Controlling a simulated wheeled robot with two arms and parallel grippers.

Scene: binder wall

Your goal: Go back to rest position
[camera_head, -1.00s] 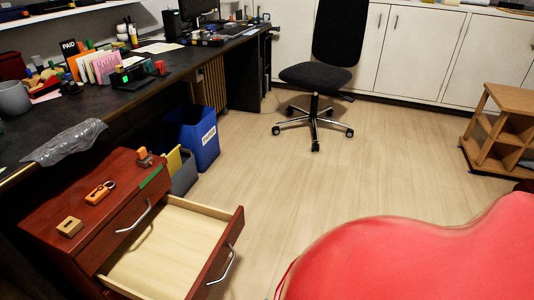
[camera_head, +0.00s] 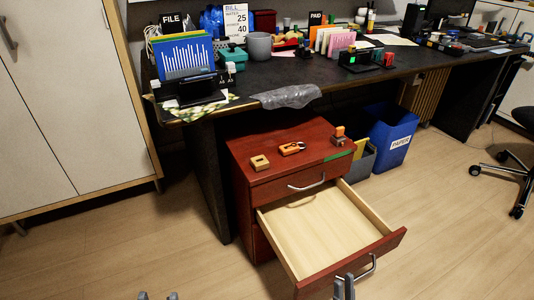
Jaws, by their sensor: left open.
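My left gripper (camera_head: 158,296) shows only its fingertips at the bottom edge, spread apart and empty, over the floor. My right gripper (camera_head: 344,287) shows at the bottom edge in front of the open drawer (camera_head: 322,226), close to its handle in the picture. Whether it touches the handle, and how wide its jaws are, I cannot tell.
A dark desk (camera_head: 330,75) runs along the back, crowded with office items. A blue paper bin (camera_head: 393,140) stands right of the cabinet. A pale tall cupboard (camera_head: 75,110) is at left. An office chair (camera_head: 512,175) is at the right edge. Floor at lower left is clear.

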